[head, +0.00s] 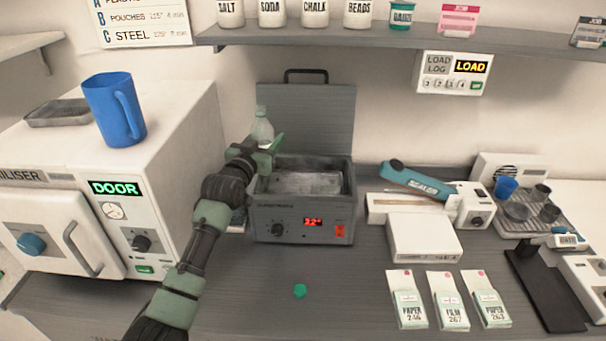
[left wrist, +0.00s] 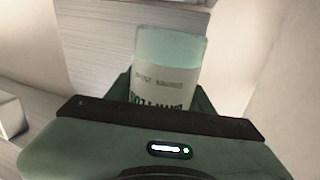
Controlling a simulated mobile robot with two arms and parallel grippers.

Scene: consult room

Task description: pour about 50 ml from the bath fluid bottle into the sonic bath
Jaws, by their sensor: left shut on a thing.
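The bath fluid bottle (head: 262,130) is clear with pale green fluid and stands about upright at the left back of the sonic bath. My left gripper (head: 268,148) is shut on it. In the left wrist view the bottle (left wrist: 168,70) shows its white label between the fingers of the left gripper (left wrist: 160,100). The sonic bath (head: 290,229) is a grey box with its lid (head: 318,110) raised at the back, an open basin and a red display. The bottle's mouth does not show clearly. My right gripper is in neither view.
A white steriliser (head: 165,185) with a blue jug (head: 114,108) on top stands close on the left. A small green cap (head: 300,291) lies on the counter in front of the bath. A sealer (head: 425,183), white boxes and pouch packs stand to the right. A shelf (head: 330,33) hangs above.

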